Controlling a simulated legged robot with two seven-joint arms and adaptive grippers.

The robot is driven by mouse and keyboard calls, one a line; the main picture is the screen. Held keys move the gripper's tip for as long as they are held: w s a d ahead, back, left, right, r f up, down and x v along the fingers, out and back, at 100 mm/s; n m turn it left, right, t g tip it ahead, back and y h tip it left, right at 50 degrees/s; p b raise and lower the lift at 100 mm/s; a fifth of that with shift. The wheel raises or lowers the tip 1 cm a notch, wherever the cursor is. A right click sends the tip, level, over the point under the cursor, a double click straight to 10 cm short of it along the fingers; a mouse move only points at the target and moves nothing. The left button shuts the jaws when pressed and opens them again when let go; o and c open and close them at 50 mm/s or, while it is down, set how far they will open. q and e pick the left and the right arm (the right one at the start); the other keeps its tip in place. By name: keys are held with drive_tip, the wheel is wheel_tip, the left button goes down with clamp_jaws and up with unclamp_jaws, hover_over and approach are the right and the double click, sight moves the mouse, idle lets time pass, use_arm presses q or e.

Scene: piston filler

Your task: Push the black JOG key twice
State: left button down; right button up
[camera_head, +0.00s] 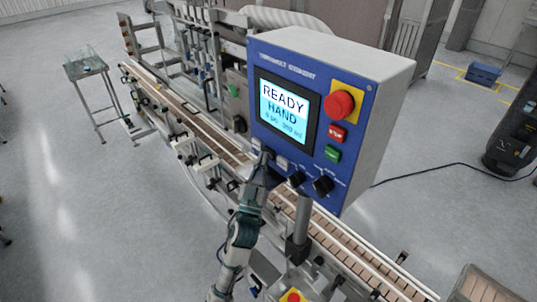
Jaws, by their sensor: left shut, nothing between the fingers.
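The blue control panel (287,65) faces me on a grey box at the upper middle. Its screen (284,108) reads READY, HAND and a smaller line below. My left gripper (267,156) is shut and empty, with its tip at the row of small keys under the screen. A pale key (256,145) shows left of the tip and another pale key (282,163) right of it. The black JOG key cannot be made out; the fingers cover the spot between the pale keys. Whether the tip touches the panel cannot be told. My right gripper is not in view.
A red mushroom button (339,104) on yellow, a red key (337,133), a green key (332,153) and two black knobs (297,178) (323,185) sit right of the tip. A conveyor (190,115) runs below the panel. A grey post (301,222) stands right of my arm.

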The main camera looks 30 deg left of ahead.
use_arm(q)
drive_tip(key=shift+w+d, duration=0.1)
drive_tip(key=shift+w, duration=0.05)
idle(0.5)
drive_tip(key=shift+s+a, duration=0.4)
drive_tip(key=shift+s, duration=0.35)
drive_tip(key=shift+s+a+p, duration=0.2)
drive_tip(key=shift+s+a, duration=0.1)
drive_tip(key=shift+s, duration=0.45)
drive_tip(key=shift+s+a+p, duration=0.2)
drive_tip(key=shift+s+a, duration=0.15)
drive_tip(key=shift+s, duration=0.45)
drive_tip(key=shift+s+a+p, duration=0.2)
drive_tip(key=shift+s+a, duration=0.1)
drive_tip(key=shift+s, duration=0.45)
